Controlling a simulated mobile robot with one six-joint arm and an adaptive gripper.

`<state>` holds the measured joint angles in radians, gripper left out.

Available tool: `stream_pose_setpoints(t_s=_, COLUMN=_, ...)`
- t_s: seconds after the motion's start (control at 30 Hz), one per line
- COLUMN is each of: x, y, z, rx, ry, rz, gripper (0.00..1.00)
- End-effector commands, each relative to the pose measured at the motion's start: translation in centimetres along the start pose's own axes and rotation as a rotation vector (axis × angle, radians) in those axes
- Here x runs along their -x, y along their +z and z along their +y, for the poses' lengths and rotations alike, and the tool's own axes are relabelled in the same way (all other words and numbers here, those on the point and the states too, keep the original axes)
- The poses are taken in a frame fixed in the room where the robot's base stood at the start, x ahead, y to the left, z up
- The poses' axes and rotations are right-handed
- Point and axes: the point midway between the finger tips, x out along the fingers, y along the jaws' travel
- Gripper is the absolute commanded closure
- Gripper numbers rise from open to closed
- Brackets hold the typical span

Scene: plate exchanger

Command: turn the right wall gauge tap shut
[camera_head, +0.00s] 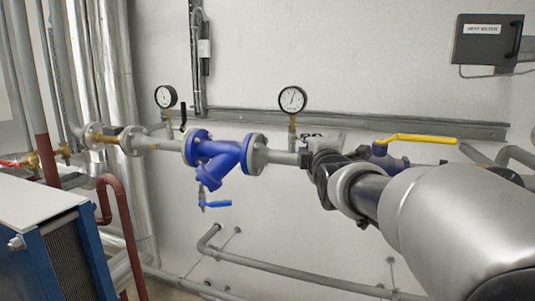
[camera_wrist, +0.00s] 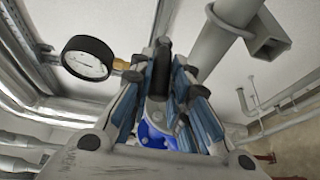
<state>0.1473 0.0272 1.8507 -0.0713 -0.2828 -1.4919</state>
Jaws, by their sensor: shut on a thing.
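The right wall gauge (camera_head: 292,99) has a white round dial and a black rim. It stands on a brass stem (camera_head: 292,133) above the grey pipe. Its dark tap handle (camera_head: 311,136) shows only as a small strip beside the stem, lying about level. My gripper (camera_head: 308,157) is at the tap, just right of the stem. In the wrist view the gauge (camera_wrist: 87,57) and brass fitting (camera_wrist: 120,64) are left of my gripper (camera_wrist: 164,52).
A left gauge (camera_head: 165,97) has its black handle upright. A blue strainer (camera_head: 218,160) with a small blue lever (camera_head: 217,204) sits on the pipe to the left. A yellow lever (camera_head: 415,140) lies close behind my arm. A blue-framed exchanger (camera_head: 62,262) stands lower left.

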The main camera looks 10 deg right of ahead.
Motion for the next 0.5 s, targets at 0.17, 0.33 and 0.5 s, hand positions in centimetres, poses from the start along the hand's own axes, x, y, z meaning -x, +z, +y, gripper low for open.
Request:
stream_pose_setpoints(t_s=0.17, x=-0.02, y=0.03, z=-0.49, rx=0.012, ry=0.021, rz=-0.002, gripper=1.0)
stream_pose_setpoints(t_s=0.33, x=0.01, y=0.08, z=-0.51, rx=0.016, ry=0.032, rz=-0.003, gripper=1.0)
stream_pose_setpoints(t_s=0.5, x=0.02, y=0.11, z=-0.5, rx=0.017, ry=0.034, rz=-0.004, gripper=1.0)
